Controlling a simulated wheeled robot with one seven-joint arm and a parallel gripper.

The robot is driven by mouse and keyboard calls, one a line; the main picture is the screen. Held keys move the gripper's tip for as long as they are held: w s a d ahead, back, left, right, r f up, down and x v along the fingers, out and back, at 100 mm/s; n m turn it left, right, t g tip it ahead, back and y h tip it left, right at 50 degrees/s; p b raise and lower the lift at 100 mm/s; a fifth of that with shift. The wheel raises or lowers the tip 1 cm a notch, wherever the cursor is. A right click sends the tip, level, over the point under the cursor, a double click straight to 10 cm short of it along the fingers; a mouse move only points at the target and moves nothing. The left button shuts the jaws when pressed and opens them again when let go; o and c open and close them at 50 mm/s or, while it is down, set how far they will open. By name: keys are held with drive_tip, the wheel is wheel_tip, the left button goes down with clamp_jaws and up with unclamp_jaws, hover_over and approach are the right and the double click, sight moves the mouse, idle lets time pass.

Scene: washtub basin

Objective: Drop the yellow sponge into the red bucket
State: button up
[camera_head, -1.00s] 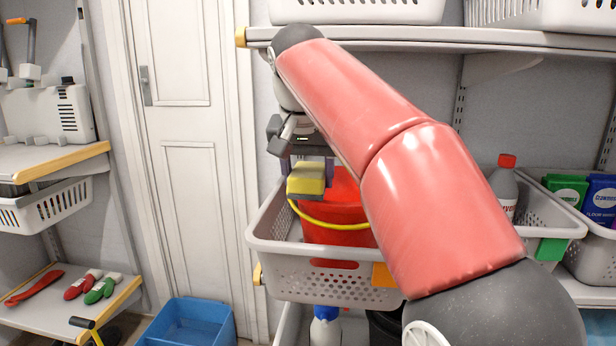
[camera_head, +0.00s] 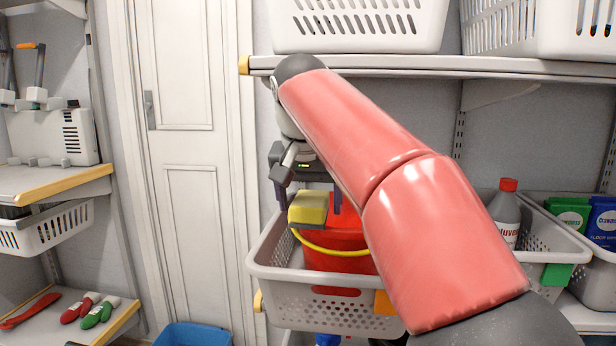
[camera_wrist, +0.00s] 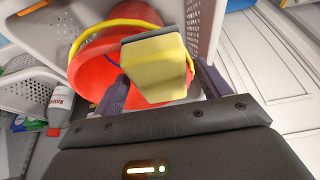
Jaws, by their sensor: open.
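The yellow sponge (camera_head: 308,207), with a grey underside layer, is between the spread fingers of my gripper (camera_head: 309,198) in the head view. It overlaps the upper left of the red bucket (camera_head: 342,257), which has a yellow handle and stands in a white basket. In the wrist view the sponge (camera_wrist: 155,70) covers part of the bucket (camera_wrist: 88,75), between the open fingers of my gripper (camera_wrist: 163,82). A gap shows on its right side. I cannot tell whether the sponge touches the bucket. My arm hides the bucket's right side.
The white perforated basket (camera_head: 325,312) surrounds the bucket. A shelf (camera_head: 440,66) with white baskets is above. A bottle with a red cap (camera_head: 506,212) stands at the right. A blue bin (camera_head: 195,336) is below, near the white door (camera_head: 195,200).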

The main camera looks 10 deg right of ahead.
drive_tip(key=p+v, duration=0.2)
drive_tip(key=v, duration=1)
drive_tip(key=shift+s, duration=0.15)
drive_tip(key=s+d+f+n, duration=0.1)
drive_tip(key=s+d+f, duration=0.1)
drive_tip(key=s+f, duration=0.4)
drive_tip(key=s+d+f+n+t+y, duration=0.1)
drive_tip(key=s+f, duration=0.6)
drive_tip(key=f, duration=0.8)
drive_tip(key=s+d+f+n, duration=0.1)
drive_tip(key=s+d+f, duration=0.3)
drive_tip(key=f, duration=0.7)
drive_tip(key=shift+s+f+n, duration=0.3)
drive_tip(key=shift+s+f, duration=0.05)
drive_tip(key=shift+s, duration=0.8)
drive_tip(key=shift+d, duration=0.1)
drive_tip(key=shift+c, duration=0.5)
